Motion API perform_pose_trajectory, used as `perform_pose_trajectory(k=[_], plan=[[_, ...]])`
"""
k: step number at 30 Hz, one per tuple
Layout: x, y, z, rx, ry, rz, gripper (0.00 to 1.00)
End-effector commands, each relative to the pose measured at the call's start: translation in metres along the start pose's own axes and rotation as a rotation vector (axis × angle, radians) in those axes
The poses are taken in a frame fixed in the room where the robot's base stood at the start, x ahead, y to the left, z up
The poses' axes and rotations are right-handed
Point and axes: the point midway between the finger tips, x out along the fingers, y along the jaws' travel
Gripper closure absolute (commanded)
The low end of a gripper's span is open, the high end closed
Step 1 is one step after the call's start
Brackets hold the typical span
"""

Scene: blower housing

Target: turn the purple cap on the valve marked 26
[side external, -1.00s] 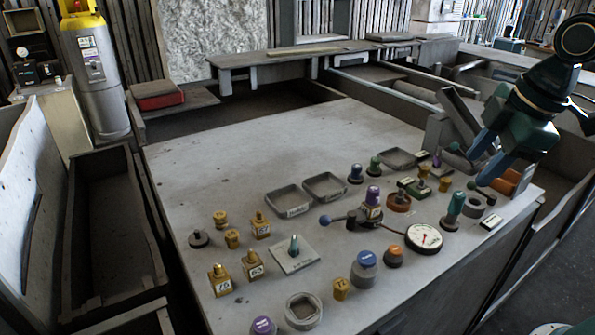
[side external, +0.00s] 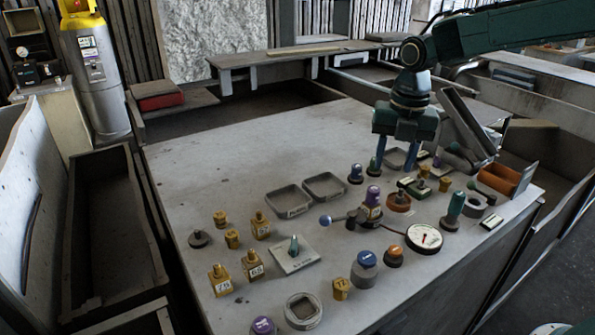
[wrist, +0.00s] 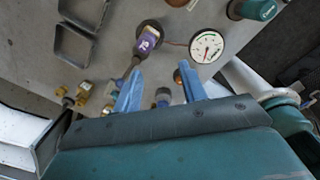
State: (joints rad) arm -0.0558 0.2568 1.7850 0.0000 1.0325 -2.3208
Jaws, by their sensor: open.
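The valve with the purple cap (side external: 373,192) stands upright near the middle of the grey table, with a small pale label below the cap; I cannot read its number surely. In the wrist view the purple cap (wrist: 150,33) shows beyond my fingertips, near the top centre. A lever with a blue ball end (side external: 325,221) lies to the left of the valve. My gripper (side external: 394,168) is above the table, behind and a little right of the valve, pointing down. It is open and empty, its two blue fingers apart in the wrist view (wrist: 160,70).
A round white gauge (side external: 424,237) is right of the valve. A teal-topped post (side external: 453,210) and an orange-brown ring (side external: 398,202) stand nearby. Several brass valves (side external: 252,265) sit at left. Two shallow trays (side external: 288,202) lie behind them. The table's back left is clear.

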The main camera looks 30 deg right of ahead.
Motion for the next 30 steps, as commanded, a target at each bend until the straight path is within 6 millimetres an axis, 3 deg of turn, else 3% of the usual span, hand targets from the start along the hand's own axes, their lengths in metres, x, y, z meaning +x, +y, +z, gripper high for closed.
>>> perform_pose_trajectory(k=[6,12,22,30], plan=[[0.028,0.019,0.013,-0.261,0.038,-0.032,0.58],[0.039,0.026,0.018,-0.372,0.054,-0.040,0.58],[0.040,0.026,0.018,-0.369,0.055,-0.040,0.58],[0.039,0.026,0.018,-0.262,0.052,-0.043,0.58]])
